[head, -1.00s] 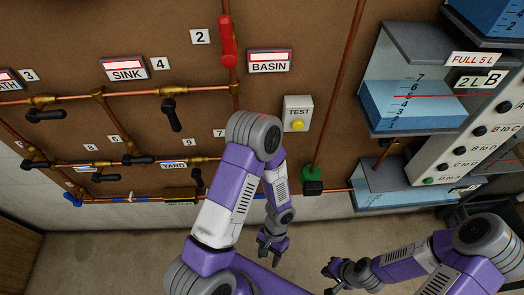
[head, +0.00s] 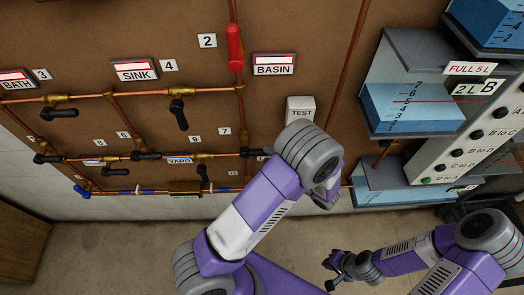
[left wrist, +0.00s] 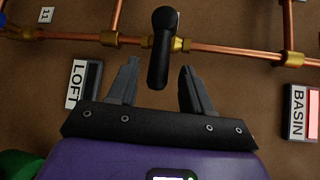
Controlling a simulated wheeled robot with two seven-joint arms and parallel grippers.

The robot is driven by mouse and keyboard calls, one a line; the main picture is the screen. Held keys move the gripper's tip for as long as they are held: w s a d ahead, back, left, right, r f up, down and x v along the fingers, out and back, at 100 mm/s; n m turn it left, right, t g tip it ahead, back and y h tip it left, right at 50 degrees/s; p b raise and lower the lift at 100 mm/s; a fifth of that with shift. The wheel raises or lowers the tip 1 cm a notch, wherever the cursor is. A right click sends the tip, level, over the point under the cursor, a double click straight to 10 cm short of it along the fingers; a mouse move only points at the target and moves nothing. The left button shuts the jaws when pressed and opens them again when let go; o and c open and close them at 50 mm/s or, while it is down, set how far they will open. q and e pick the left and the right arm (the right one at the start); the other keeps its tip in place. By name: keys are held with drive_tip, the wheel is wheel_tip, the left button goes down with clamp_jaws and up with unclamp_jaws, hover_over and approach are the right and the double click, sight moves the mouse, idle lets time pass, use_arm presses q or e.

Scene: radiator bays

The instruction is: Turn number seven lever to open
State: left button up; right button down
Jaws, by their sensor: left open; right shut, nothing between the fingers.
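The number seven lever (left wrist: 162,52) is a black handle on a brass valve. In the left wrist view it hangs down, crosswise to its copper pipe. In the head view the lever (head: 258,153) points right, below the label 7 (head: 225,131), and is partly hidden by my left arm. My left gripper (left wrist: 158,75) is open; the handle's lower end shows between its fingertips. I cannot tell whether they touch it. In the head view the left fingers are hidden behind my arm. My right gripper (head: 331,275) is shut and empty, low over the floor, away from the panel.
The LOFT sign (left wrist: 82,84) and BASIN sign (left wrist: 299,112) flank the fingers in the left wrist view. A red lever (head: 234,47) is above. The TEST box (head: 301,109) is close to my left arm. Water tanks (head: 410,105) stand at the right.

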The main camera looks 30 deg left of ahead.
sight(256, 152)
use_arm(q)
drive_tip(key=shift+x, duration=1.95)
clamp_jaws()
